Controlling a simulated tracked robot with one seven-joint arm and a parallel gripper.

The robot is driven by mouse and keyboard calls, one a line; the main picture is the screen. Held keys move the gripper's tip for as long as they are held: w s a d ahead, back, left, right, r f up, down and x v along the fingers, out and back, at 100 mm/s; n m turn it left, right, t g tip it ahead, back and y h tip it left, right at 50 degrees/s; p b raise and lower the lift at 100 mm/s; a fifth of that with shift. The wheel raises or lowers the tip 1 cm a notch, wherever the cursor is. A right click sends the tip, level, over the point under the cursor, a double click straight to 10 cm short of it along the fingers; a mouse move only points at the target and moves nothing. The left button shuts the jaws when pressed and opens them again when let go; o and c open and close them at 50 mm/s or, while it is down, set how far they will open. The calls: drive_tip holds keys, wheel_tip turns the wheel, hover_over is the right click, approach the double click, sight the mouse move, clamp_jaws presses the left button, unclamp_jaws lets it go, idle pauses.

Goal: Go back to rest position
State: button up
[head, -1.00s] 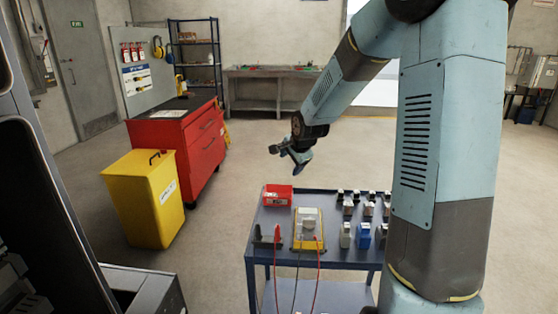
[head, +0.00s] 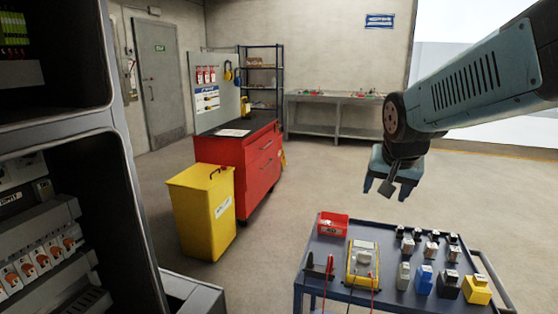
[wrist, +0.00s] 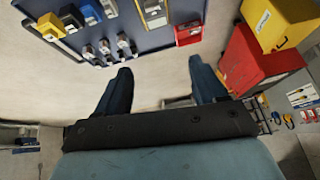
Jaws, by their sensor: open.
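My gripper (head: 387,188) hangs from my arm in the head view, above and behind the blue cart (head: 312,262), with its fingers pointing down. The fingers are apart with nothing between them. In the wrist view my gripper (wrist: 165,85) shows two dark blue fingers spread wide, with bare floor between them. My arm reaches in from the right edge of the head view.
An open electrical cabinet (head: 60,200) fills the left edge. Floor beyond the cart is clear.

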drive_tip(key=s+r+n+y, duration=0.1)
drive_tip(key=s+n, duration=0.3)
drive_tip(key=s, duration=0.9)
drive_tip(key=shift+d+g, duration=0.15)
drive_tip(key=shift+g, duration=0.15)
